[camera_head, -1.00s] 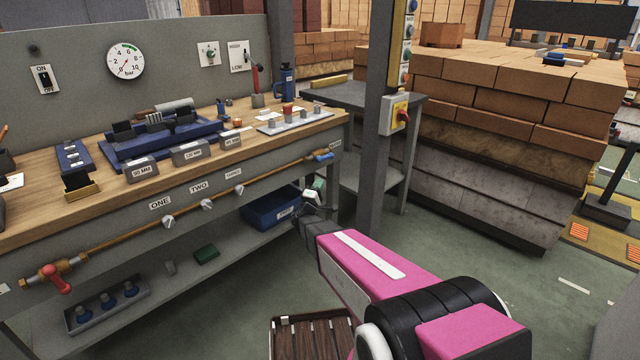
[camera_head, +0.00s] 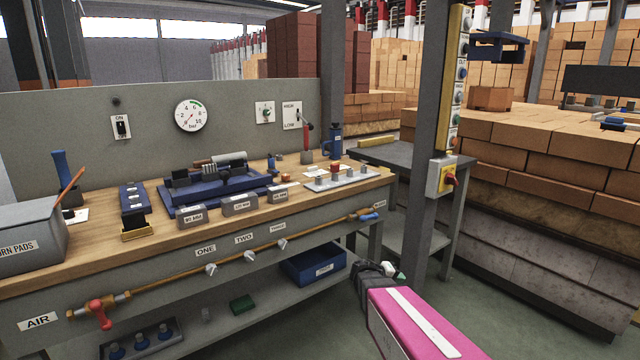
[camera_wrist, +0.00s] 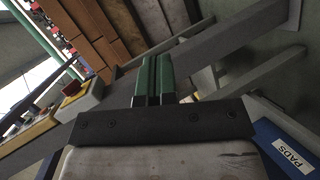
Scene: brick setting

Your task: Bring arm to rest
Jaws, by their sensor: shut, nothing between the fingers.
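My pink arm (camera_head: 420,325) reaches up from the bottom edge in the head view, at the right end of the workbench. My gripper shows at its far end as a small dark and pale shape, in front of the bench's right end and low beside the grey post. In the wrist view my gripper (camera_wrist: 153,78) has two green fingers lying side by side, shut with nothing between them.
The workbench (camera_head: 100,258) holds a gauge panel, a blue fixture and labelled blocks. A blue bin (camera_head: 313,264) sits on the lower shelf, also seen in the wrist view (camera_wrist: 285,150). Brick stacks (camera_head: 540,150) stand right.

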